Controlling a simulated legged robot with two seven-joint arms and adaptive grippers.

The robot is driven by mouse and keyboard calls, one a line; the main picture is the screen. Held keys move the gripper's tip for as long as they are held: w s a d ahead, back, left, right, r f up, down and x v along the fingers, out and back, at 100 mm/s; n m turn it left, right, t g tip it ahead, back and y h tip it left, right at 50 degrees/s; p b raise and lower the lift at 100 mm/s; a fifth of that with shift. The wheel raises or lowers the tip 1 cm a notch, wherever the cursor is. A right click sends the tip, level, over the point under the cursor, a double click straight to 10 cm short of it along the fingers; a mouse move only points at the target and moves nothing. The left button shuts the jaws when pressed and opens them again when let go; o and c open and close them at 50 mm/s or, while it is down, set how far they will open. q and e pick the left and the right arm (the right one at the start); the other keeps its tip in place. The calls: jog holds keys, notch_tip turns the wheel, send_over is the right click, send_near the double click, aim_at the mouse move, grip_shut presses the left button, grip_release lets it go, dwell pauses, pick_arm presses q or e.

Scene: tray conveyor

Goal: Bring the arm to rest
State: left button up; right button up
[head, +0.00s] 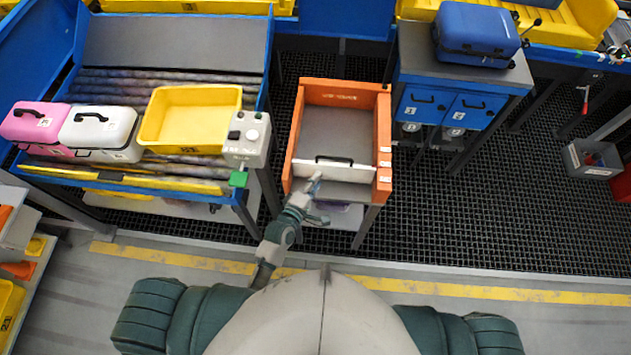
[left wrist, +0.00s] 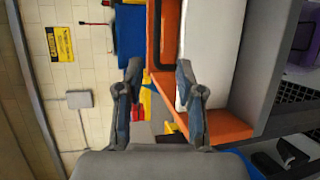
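My left arm reaches forward in the head view, with its gripper (head: 314,189) just in front of the orange-framed stand. In the left wrist view the two fingers of this gripper (left wrist: 158,75) are spread apart with nothing held between them. One finger overlaps the edge of the white panel in that view; I cannot tell whether it touches. My right gripper is in neither view.
The orange stand (head: 382,130) has a white front panel (head: 335,170) with a black handle. Left is a roller conveyor with pink (head: 35,126) and white (head: 100,130) cases, a yellow tray (head: 190,118) and a control box (head: 247,137). A blue cabinet (head: 440,108) stands right. Dark mat floor lies between.

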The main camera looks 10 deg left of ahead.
pick_arm(q)
jog(key=shift+d+f, duration=0.1)
jog(key=shift+d, duration=0.2)
jog(key=s+a+f+m+g+y, duration=0.15)
jog(key=s+f, duration=0.25)
jog(key=f, duration=0.6)
jog(key=s+a+f+m+g+y+b, duration=0.1)
jog(key=s+a+f+m+g, duration=0.25)
jog(key=f, duration=0.55)
jog(key=s+a+f+m+g+y, duration=0.15)
jog(key=s+f, duration=0.25)
jog(key=f, duration=0.6)
jog(key=s+a+f+m+g, duration=0.2)
jog(key=s+f, duration=0.4)
jog(key=s, duration=0.4)
jog(key=s+a+f+m+g+y, duration=0.1)
jog(key=s+a+f+m, duration=0.4)
jog(key=s, duration=0.5)
jog(key=s+a+f+m+g+y+b, duration=0.1)
jog(key=s+a+f+m+g, duration=0.2)
jog(key=s+a+f, duration=0.3)
jog(key=s+f+g, duration=0.1)
jog(key=s+f, duration=0.1)
jog(key=s, duration=0.2)
jog(key=shift+s, duration=0.35)
